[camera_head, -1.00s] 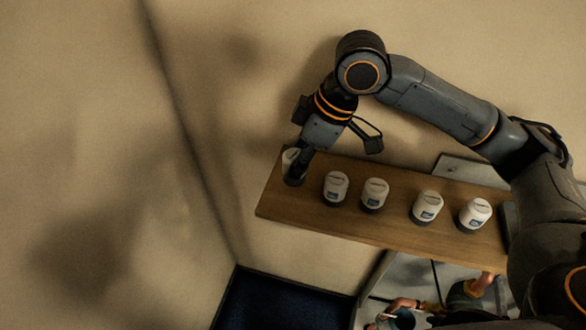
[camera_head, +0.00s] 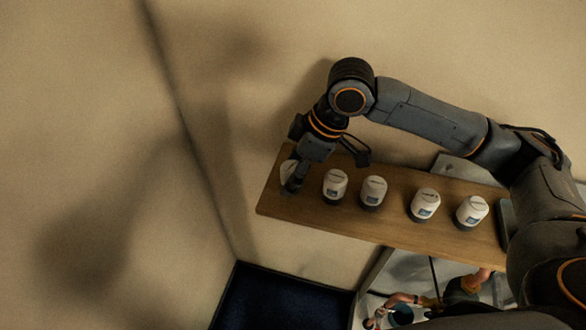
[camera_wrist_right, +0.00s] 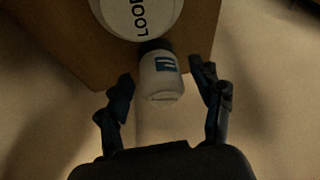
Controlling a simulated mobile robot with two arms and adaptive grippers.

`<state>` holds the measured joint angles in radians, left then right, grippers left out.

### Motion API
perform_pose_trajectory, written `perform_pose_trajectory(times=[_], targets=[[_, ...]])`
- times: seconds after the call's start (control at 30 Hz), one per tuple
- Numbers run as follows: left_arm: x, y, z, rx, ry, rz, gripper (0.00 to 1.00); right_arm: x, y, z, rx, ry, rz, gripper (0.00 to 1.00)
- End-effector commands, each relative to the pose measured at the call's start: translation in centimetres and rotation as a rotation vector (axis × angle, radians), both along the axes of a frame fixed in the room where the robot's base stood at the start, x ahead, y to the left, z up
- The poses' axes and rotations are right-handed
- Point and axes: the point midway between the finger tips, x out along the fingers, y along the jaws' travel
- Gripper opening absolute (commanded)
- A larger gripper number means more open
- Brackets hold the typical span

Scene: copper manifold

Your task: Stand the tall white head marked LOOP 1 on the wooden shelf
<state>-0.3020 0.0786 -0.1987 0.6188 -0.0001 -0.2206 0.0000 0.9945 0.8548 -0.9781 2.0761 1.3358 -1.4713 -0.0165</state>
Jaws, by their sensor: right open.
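A white head (camera_head: 288,170) is at the left end of the wooden shelf (camera_head: 400,228) in the head view, partly hidden by my right gripper (camera_head: 293,186). In the right wrist view, my open right gripper (camera_wrist_right: 166,92) has one finger on each side of a white head with a blue label (camera_wrist_right: 162,75), apart from it. Above it in that view is a large white round face with the letters LOOP (camera_wrist_right: 138,14); the rest of its marking is cut off. My left gripper is out of view.
Several white heads with blue labels and dark bases, including one (camera_head: 335,184) nearest my gripper, stand in a row along the shelf. A beige wall (camera_head: 240,60) rises behind. A dark blue panel (camera_head: 280,298) lies below left. Cluttered things show below the shelf at right.

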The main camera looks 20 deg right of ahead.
Motion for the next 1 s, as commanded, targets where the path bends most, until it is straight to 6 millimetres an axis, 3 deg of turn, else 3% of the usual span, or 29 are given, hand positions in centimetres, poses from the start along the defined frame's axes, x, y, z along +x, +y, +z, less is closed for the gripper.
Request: perform_pose_trajectory(times=[0.17, 0.6, 0.77, 1.0], targets=[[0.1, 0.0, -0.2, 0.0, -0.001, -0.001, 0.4, -0.1, -0.6, 1.6, 0.001, -0.005, -0.001, 0.66], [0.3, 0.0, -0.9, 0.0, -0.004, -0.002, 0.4, -1.5, -3.6, 9.6, 0.001, -0.003, -0.002, 0.66], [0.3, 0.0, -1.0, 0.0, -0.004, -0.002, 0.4, -1.8, -4.1, 10.9, 0.001, -0.001, -0.001, 0.66], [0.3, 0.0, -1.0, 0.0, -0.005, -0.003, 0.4, -1.8, -4.2, 11.1, 0.0, 0.0, -0.001, 0.66]])
